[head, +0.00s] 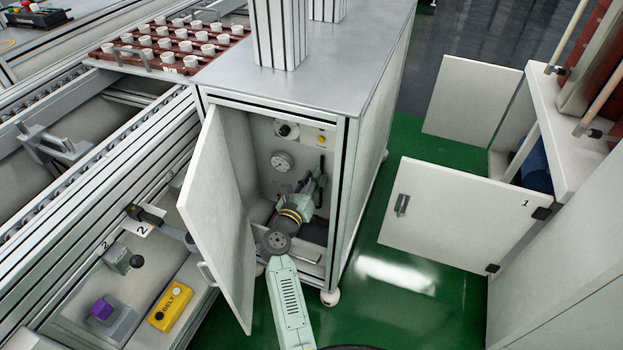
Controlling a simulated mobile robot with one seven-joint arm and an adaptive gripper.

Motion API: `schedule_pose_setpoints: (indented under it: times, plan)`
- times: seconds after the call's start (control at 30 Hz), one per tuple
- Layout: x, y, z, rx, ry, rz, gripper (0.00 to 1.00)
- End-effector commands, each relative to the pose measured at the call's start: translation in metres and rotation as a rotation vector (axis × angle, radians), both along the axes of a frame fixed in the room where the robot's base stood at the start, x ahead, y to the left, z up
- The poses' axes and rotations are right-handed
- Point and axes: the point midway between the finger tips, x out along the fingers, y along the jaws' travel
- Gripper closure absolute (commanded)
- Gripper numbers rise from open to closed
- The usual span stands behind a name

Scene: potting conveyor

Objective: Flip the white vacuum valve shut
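The cabinet (346,150) stands open, and my arm reaches through its doorway. My gripper (316,182) is inside, in front of the back panel, to the right of and a little below a round white gauge (281,162). A slim dark upright part (322,166) shows right at the gripper; I cannot tell whether it is a finger or a lever. I cannot pick out the white vacuum valve for certain; my gripper and wrist hide part of the panel. The finger gap is too small to judge, and so is any contact.
The cabinet door (222,210) is swung open to the left of my arm. A black knob (286,130) and a yellow button (321,139) sit higher on the panel. A conveyor (60,210) with a yellow BELT box (171,306) lies left. Green floor (400,290) is clear to the right.

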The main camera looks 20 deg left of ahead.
Motion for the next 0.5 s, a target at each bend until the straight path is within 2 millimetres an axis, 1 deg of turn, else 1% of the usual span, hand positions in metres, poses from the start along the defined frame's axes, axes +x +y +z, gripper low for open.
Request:
schedule_pose_setpoints:
  times: [0.03,0.2,0.5]
  plan:
    - [-0.0001,0.0000,0.0000,0.000,0.000,0.000,0.88]
    - [-0.0002,0.0000,0.0000,0.000,0.000,0.000,0.99]
    - [-0.0002,0.0001,0.0000,0.000,0.000,0.000,1.00]
